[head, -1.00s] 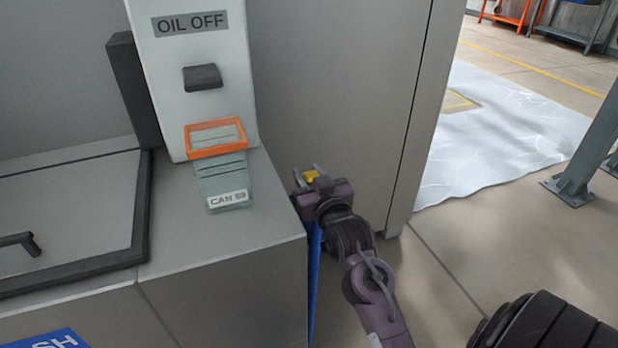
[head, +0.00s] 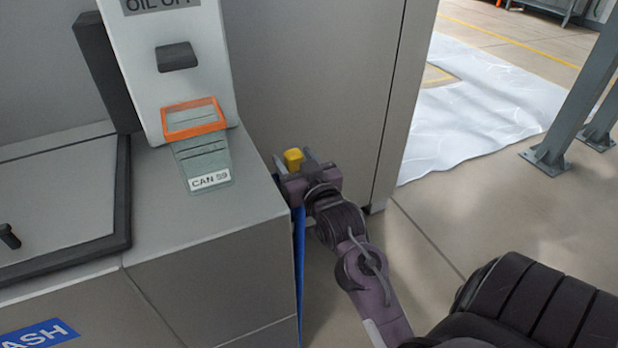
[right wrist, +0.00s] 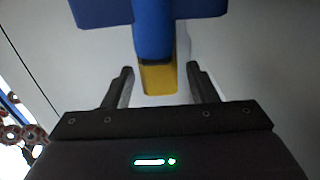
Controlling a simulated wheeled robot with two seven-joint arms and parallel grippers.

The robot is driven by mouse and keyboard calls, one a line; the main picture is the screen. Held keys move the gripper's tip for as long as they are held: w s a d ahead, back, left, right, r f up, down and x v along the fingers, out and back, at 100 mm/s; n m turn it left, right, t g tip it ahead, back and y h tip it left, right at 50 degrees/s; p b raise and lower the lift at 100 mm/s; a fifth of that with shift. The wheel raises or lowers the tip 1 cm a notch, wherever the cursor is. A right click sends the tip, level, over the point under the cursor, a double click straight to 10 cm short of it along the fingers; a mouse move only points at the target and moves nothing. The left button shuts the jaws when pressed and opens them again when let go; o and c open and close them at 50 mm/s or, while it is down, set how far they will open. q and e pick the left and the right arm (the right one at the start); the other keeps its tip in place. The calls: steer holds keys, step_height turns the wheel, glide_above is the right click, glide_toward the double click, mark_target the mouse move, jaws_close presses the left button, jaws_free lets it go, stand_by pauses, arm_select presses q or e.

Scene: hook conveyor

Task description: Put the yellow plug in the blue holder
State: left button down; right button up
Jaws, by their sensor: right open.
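The yellow plug (head: 293,158) shows between the fingers of my right gripper (head: 292,161), beside the right side of the grey cabinet. In the right wrist view the plug (right wrist: 158,78) sits at the end of a blue part (right wrist: 153,32), which I take for the blue holder; it hides part of the plug. The fingers of my right gripper (right wrist: 160,80) are open, one on each side of the plug, with gaps visible. How deep the plug sits in the blue part cannot be told. My left gripper is not in view.
The grey cabinet top (head: 235,190) is left of my right gripper, with an orange-framed card holder (head: 194,118) on it. A blue strip (head: 299,265) runs down its side. A tall grey panel (head: 320,80) stands behind. Open floor (head: 450,215) lies to the right.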

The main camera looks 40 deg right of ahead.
steer(key=v, duration=0.9)
steer(key=shift+s, duration=0.2)
